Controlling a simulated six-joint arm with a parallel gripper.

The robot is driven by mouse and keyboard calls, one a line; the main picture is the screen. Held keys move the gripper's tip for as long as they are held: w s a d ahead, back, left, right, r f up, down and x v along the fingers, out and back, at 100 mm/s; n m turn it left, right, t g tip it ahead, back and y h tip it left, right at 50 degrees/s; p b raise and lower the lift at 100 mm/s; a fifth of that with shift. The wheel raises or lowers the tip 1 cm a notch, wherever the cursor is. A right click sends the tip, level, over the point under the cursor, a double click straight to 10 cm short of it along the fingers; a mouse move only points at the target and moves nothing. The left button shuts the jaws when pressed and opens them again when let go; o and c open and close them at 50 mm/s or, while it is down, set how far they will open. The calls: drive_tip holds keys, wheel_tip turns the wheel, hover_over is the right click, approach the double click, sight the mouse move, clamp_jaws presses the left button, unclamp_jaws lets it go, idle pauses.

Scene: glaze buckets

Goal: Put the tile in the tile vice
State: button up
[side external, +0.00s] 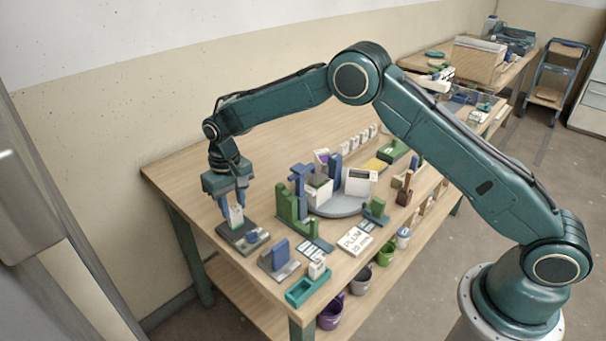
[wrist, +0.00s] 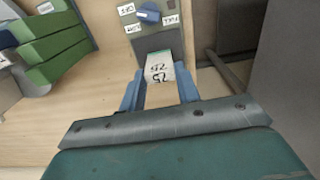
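The tile (side external: 237,216) is a small white upright plate with a green edge; in the wrist view the tile (wrist: 159,72) carries upside-down "25" marks. My gripper (side external: 234,206) has its blue fingers on both sides of the tile, apparently touching it; it also shows in the wrist view (wrist: 160,84). The tile's lower end is at a dark grey base (side external: 241,238) with a blue knob (wrist: 149,13) and small word labels; I cannot tell whether it touches. A grey base with an upright blue block (side external: 275,256), possibly the tile vice, stands to the right and nearer.
Green stepped blocks (side external: 290,212) stand right of my gripper. A round grey stand (side external: 343,207) carries white boxes. A teal tray (side external: 306,290) and a "PLUM" card (side external: 355,240) lie near the front edge. Buckets (side external: 330,313) sit below. The table's left end is bare.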

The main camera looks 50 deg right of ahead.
drive_tip(key=shift+r, duration=3.8)
drive_tip(key=shift+s, duration=0.1)
drive_tip(key=s, duration=1.3)
drive_tip(key=shift+s, duration=0.4)
drive_tip(key=shift+f, duration=0.25)
drive_tip(key=shift+f, duration=3.9)
drive_tip(key=shift+f, duration=0.35)
